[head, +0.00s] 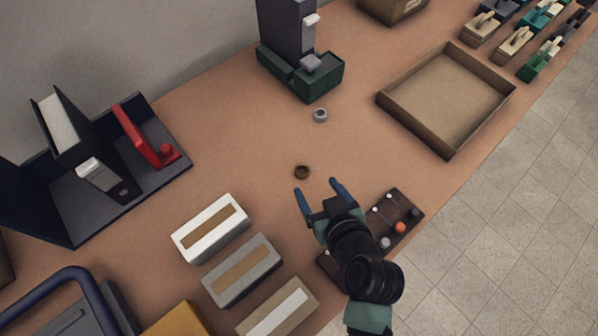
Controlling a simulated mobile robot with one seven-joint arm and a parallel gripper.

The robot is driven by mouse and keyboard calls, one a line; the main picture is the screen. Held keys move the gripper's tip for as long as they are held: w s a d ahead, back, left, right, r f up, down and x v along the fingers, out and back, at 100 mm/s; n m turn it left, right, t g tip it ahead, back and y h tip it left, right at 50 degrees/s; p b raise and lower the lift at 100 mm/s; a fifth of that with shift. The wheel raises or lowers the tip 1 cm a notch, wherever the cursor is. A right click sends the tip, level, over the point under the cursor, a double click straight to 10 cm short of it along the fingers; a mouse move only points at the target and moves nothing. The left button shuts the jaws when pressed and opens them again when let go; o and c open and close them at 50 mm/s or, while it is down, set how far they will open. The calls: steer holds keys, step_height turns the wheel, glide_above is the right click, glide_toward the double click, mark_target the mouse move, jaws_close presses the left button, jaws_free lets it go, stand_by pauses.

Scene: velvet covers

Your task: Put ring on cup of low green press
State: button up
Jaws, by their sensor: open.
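A green press (322,84) with a low green base and a tall dark column stands at the back centre. A pale grey piece (311,62), perhaps its cup, sits on the base in front of the column. A small grey ring (320,115) lies on the table just in front of the press. A small brown ring-like piece (302,172) lies nearer to me. My gripper (317,186) is open with its blue fingers apart and nothing visible between them. The brown piece is just beyond the left fingertip; the grey ring is farther off.
A dark stand with a red lever (140,135) is at the left. Several striped blocks (241,270) line the front left. A dark board with small knobs (405,205) lies beside my arm. An empty shallow tray (447,148) is at the right. The table between gripper and press is mostly clear.

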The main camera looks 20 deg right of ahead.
mark_target(303, 171)
steer(key=x, duration=0.3)
steer(key=shift+w+f, duration=0.1)
steer(key=shift+w, duration=0.1)
steer(key=shift+s+f+x, duration=0.15)
steer(key=shift+f+x, duration=0.05)
steer(key=shift+x, duration=1.15)
steer(key=shift+s+f+x, duration=0.1)
steer(key=shift+f+x, duration=0.1)
steer(key=shift+x, duration=1.2)
steer(key=shift+a, duration=0.15)
steer(key=shift+c, duration=0.2)
jaws_close()
